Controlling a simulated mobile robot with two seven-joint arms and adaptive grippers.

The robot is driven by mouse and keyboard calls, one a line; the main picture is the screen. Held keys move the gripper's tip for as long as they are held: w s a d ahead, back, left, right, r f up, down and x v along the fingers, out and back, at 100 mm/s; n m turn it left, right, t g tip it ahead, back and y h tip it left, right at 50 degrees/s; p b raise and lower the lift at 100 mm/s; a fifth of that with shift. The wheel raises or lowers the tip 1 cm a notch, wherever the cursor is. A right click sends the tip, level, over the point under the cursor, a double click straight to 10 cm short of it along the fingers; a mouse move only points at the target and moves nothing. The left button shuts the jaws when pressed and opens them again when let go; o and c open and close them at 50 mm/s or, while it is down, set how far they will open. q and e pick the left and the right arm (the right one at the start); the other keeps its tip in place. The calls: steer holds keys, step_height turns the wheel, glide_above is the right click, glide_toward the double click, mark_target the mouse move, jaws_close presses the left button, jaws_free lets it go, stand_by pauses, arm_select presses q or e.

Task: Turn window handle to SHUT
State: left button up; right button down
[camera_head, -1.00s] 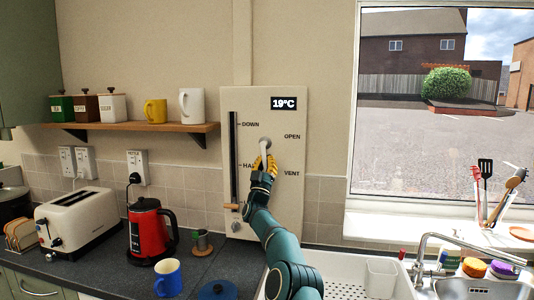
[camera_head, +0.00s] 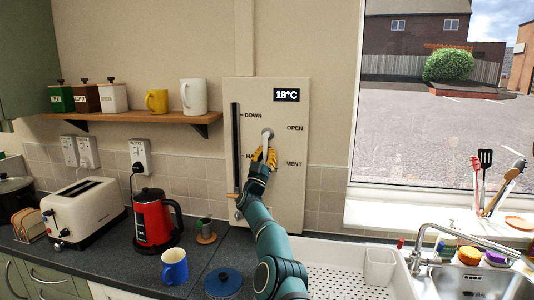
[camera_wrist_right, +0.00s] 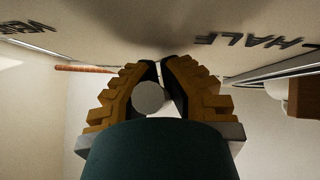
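The window handle (camera_head: 267,141) is a pale grey lever on a round pivot on the cream wall panel (camera_head: 292,205). It hangs nearly straight down from the pivot. OPEN is printed to the upper right of it and VENT to the lower right; no SHUT label is visible. My right gripper (camera_head: 264,156), with yellow fingers, is at the handle's lower end. In the right wrist view, the handle's round grey end (camera_wrist_right: 148,97) lies between the fingers (camera_wrist_right: 162,80), which close in around it. My left gripper is out of view.
A vertical slider (camera_head: 236,150) marked DOWN is on the panel's left. The sink (camera_head: 481,283) and tap (camera_head: 452,238) are at the right, below the window (camera_head: 430,120).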

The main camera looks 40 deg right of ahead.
steer(key=c, duration=0.9)
jaws_free()
steer(key=shift+a+r, duration=0.15)
steer(key=shift+a, duration=0.15)
steer(key=shift+c, duration=0.2)
steer(key=shift+d, duration=0.15)
steer(key=shift+a+f, duration=0.35)
steer(key=shift+f, duration=0.1)
steer(key=v, duration=1.1)
steer(key=shift+s, duration=0.2)
